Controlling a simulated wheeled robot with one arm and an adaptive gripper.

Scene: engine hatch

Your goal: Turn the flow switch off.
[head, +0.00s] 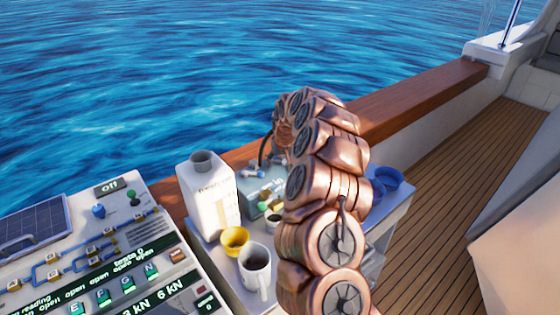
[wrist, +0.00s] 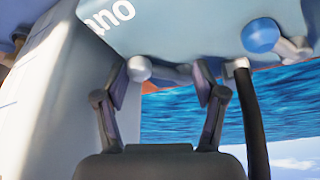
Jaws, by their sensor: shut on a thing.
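A pale grey-blue box (head: 262,188) with small levers on it stands on the side table, partly behind my arm. In the wrist view its underside-like face (wrist: 190,25) fills the top, with part of a white word. A lever with a white round knob (wrist: 138,68) lies between the fingers of my gripper (wrist: 160,85), which is shut on it. A second lever with a blue knob (wrist: 260,35) is to the right, apart from the fingers. In the head view my arm hides most of the gripper. I cannot read which lever is the flow switch.
A white carton (head: 208,200), a yellow cup (head: 234,241) and a white mug (head: 256,270) stand close left of my arm. Blue bowls (head: 385,180) are on the right. A control panel (head: 100,250) with an "Off" display is at left. A wooden rail (head: 420,100) runs behind.

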